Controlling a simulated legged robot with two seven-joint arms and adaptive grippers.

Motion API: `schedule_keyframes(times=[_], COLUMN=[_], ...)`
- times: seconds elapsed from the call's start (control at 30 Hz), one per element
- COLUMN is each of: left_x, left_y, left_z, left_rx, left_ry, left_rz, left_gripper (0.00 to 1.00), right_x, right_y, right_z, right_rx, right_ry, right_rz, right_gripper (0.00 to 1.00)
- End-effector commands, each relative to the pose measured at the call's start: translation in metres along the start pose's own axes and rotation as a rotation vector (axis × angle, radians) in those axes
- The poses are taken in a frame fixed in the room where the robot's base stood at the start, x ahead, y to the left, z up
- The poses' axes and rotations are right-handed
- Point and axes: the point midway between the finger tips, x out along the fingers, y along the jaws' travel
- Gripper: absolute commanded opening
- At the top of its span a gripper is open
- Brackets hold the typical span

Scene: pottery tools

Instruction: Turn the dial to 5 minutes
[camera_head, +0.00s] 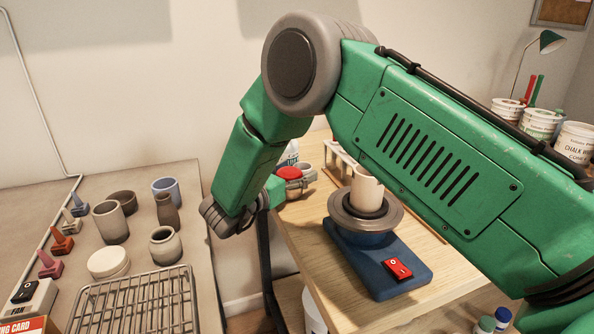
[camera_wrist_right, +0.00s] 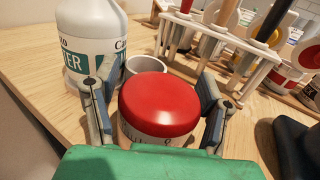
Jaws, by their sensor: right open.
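The dial is a round red knob (camera_wrist_right: 160,103) on a white base (camera_wrist_right: 150,140) with dark scale marks, too partial to read a setting. In the head view the red knob (camera_head: 289,172) shows at the left back of the wooden table, beside my right gripper (camera_head: 277,188). In the wrist view my right gripper (camera_wrist_right: 150,92) is open, with one finger to the left of the knob and one to the right. Slim gaps seem to show beside the knob; I cannot tell whether a finger touches it. My left gripper is out of view.
A white bottle (camera_wrist_right: 92,40) and a small cup (camera_wrist_right: 146,68) stand behind the dial. A white tool rack (camera_wrist_right: 222,50) stands behind to the right. A pottery wheel (camera_head: 385,218) with a red switch (camera_head: 397,268) stands nearby. Pots and a wire rack (camera_head: 135,303) fill the left table.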

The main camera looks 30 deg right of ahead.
Motion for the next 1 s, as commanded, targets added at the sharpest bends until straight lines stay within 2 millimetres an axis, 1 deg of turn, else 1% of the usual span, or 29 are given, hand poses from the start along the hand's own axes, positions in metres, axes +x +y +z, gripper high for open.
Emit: schedule_keyframes(times=[0.1,0.37,0.47,0.5,0.53,0.6,0.87,1.0], left_x=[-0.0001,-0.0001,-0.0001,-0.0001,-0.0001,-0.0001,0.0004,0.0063], left_y=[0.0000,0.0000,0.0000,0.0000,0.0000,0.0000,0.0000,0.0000], left_z=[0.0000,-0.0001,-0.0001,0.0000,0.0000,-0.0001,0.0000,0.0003], left_rx=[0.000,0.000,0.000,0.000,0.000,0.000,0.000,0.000], left_ry=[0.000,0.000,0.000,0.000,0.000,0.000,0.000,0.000], left_rz=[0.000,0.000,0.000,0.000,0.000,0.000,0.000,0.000], left_gripper=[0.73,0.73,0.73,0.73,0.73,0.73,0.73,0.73], right_x=[0.0060,0.0069,0.0068,0.0067,0.0067,0.0066,0.0066,0.0072], right_y=[-0.0002,-0.0002,-0.0001,-0.0001,0.0000,0.0000,-0.0001,0.0011], right_z=[-0.0002,-0.0001,-0.0001,-0.0001,-0.0001,-0.0001,-0.0005,-0.0016], right_rx=[0.000,0.000,0.000,0.000,0.000,0.000,-0.001,-0.002], right_ry=[0.001,0.000,0.000,0.000,0.000,0.001,0.001,0.000], right_rz=[-0.001,0.000,0.000,0.000,0.000,0.000,0.004,0.079], right_gripper=[0.66,0.66,0.34,0.20,0.16,0.13,0.11,0.09])
